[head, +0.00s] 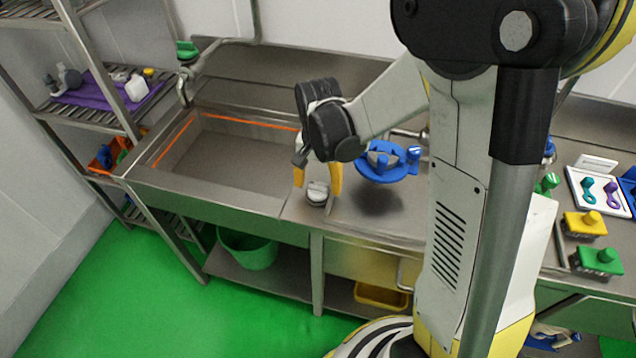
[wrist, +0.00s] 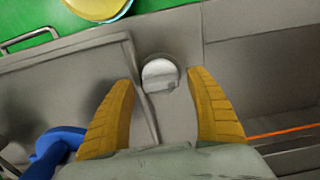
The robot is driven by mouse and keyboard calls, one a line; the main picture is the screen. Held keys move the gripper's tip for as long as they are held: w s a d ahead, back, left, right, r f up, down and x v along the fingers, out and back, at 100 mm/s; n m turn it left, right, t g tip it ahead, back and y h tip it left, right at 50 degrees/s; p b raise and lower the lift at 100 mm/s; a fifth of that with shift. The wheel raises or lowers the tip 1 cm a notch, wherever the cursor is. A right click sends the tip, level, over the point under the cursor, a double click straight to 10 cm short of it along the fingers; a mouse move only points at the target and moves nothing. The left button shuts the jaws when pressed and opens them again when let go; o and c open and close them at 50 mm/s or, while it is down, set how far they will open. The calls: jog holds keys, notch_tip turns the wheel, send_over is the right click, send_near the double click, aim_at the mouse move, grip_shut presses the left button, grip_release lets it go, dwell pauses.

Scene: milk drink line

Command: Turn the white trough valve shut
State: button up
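The white trough valve (head: 317,194) is a small round, pale knob on the steel strip between the trough and the counter to its right. In the wrist view the valve (wrist: 160,72) shows a raised grip bar across its lower part. My gripper (head: 318,176) has two yellow fingers, spread open and pointing down over the valve. In the wrist view my gripper (wrist: 161,82) has the knob between and slightly beyond its fingertips, with clear gaps on both sides. The fingers do not appear to touch it. The exact height above it is hard to tell.
The empty trough (head: 215,185) with an orange line lies left. A green-handled tap (head: 187,50) is at the back left. Yellow (head: 583,224) and green (head: 597,262) brushes sit far right.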

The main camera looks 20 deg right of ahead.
aim_at(318, 184)
jog(key=shift+r, duration=0.1)
notch_tip(318, 184, up, 12)
dwell(0.5)
dwell(0.4)
jog(key=s+r+n+t, duration=0.4)
jog(key=s+n+t, duration=0.3)
jog(key=s, duration=0.5)
jog(key=shift+s+r, duration=0.15)
jog(key=shift+s, duration=0.25)
jog(key=shift+o, duration=0.3)
